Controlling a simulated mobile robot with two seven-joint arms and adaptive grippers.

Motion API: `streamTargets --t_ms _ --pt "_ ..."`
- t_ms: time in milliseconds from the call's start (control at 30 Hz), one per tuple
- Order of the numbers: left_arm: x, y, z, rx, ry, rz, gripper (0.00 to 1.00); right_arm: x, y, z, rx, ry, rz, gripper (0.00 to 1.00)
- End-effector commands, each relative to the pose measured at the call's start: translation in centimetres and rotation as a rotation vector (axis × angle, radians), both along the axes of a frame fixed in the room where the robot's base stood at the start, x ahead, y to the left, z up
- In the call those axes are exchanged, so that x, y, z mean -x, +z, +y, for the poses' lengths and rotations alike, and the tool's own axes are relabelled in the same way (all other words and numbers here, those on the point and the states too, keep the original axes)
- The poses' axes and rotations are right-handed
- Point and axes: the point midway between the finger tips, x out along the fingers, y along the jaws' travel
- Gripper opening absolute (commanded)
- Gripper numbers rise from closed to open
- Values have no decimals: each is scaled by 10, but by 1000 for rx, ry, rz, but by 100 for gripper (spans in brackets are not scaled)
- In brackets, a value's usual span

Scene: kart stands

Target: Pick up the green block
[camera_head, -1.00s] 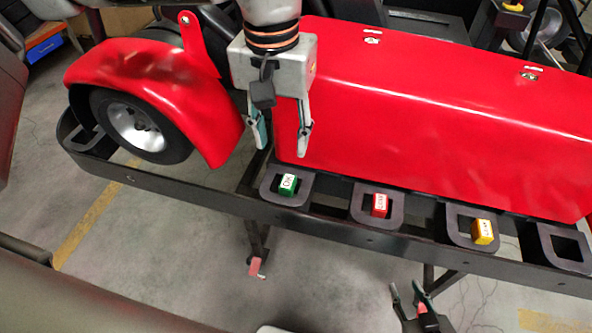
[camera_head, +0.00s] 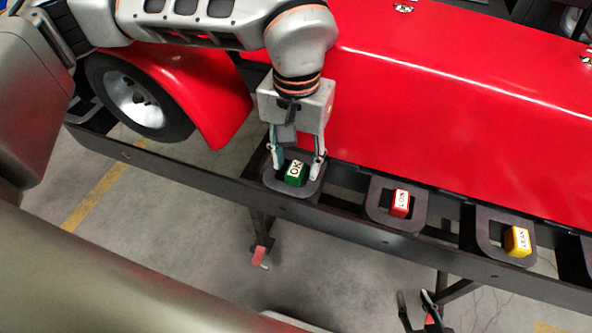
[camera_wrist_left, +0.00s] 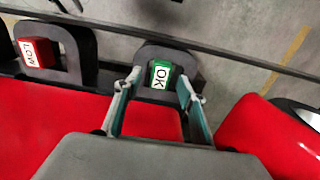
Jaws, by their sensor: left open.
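The green block (camera_head: 295,174), with a white OK label, sits in a black holder (camera_head: 303,195) on the dark rail of the stand. My left gripper (camera_head: 296,174) is open, with its two fingertips on either side of the green block in the head view. In the left wrist view the green block (camera_wrist_left: 160,74) lies between and just beyond the open fingertips (camera_wrist_left: 158,84). I cannot tell whether the fingers touch it. My right gripper (camera_head: 420,312) is low at the bottom edge of the head view, away from the blocks, and only partly seen.
A red block (camera_head: 400,203) and a yellow block (camera_head: 517,241) sit in similar holders to the right along the rail. The red kart body (camera_head: 450,110) stands close behind the rail. A wheel (camera_head: 140,98) is to the left. Concrete floor lies in front.

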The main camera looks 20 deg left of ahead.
Motion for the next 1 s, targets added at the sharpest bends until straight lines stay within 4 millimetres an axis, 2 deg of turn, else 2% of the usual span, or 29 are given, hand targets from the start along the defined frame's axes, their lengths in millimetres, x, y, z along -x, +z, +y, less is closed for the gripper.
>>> streamTargets --t_ms 100,333,467,833,1000 --pt "0 -8 0 1 0 1 40 -4 2 0 0 1 -8 33" --pt "0 -9 0 1 0 -1 40 -7 4 0 0 0 -14 33" --pt "0 -8 0 1 0 -1 6 -6 4 0 0 1 -12 33" --pt "0 -8 0 1 0 -1 6 2 -1 0 0 0 3 33" --pt "-1 1 0 1 0 -3 6 3 0 0 0 0 4 33"
